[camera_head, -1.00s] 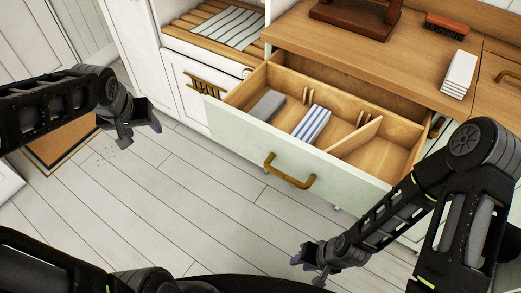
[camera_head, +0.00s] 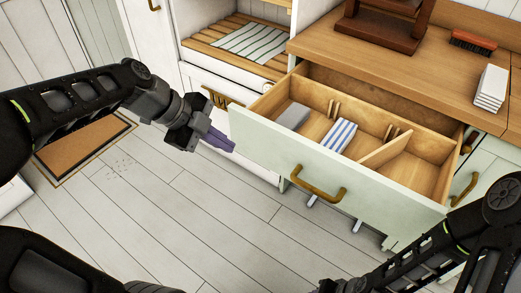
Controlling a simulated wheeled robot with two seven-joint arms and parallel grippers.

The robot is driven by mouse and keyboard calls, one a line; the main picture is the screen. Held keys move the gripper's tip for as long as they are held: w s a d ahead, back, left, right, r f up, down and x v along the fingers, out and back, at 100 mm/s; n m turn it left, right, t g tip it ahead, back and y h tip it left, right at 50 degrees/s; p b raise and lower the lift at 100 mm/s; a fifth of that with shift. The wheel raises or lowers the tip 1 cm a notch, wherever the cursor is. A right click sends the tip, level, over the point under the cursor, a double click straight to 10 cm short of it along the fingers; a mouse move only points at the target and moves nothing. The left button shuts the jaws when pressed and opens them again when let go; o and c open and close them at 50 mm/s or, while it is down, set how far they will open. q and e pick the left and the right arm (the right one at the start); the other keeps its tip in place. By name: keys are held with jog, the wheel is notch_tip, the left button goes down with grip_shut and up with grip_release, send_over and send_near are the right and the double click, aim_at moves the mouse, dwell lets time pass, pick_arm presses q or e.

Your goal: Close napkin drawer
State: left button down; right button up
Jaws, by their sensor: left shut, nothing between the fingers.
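The napkin drawer (camera_head: 285,155) is pulled far out of the cabinet. It has a pale green front with a brass handle (camera_head: 319,193) and a wooden inside with dividers. A grey folded napkin (camera_head: 293,116) and a blue-and-white striped napkin (camera_head: 339,135) lie in it. My left gripper (camera_head: 218,141) is shut and empty, just left of the drawer front's left end and apart from the handle. My right arm comes in at the lower right, below the drawer. Its gripper is cut off by the bottom edge.
The wooden countertop (camera_head: 400,75) above holds a dark brown stand (camera_head: 385,30), a brush (camera_head: 473,42) and a white stack (camera_head: 491,88). A slatted bench (camera_head: 205,50) with a striped cloth is at the back left. A mat (camera_head: 85,143) lies on the open floor at left.

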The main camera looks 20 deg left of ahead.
pick_arm(q)
jog(key=shift+f, duration=0.1)
dwell(0.3)
send_near(271, 157)
notch_tip(271, 157, down, 4)
jog(key=s+d, duration=0.1)
jog(key=s, duration=0.2)
jog(key=shift+w+d+p, duration=0.15)
jog(key=shift+w+d, duration=0.1)
jog(key=shift+w, duration=0.5)
jog(key=shift+w+d+p, duration=0.1)
jog(key=shift+w+d, duration=0.15)
jog(key=shift+w, duration=0.45)
jog(key=shift+w+d+p, duration=0.15)
jog(key=shift+w+d, duration=0.1)
jog(key=shift+w, duration=0.5)
pick_arm(e)
jog(key=shift+r, duration=0.45)
pick_arm(q)
jog(key=shift+w+f, duration=0.1)
jog(key=shift+w, duration=0.05)
pick_arm(e)
jog(key=shift+f, duration=0.1)
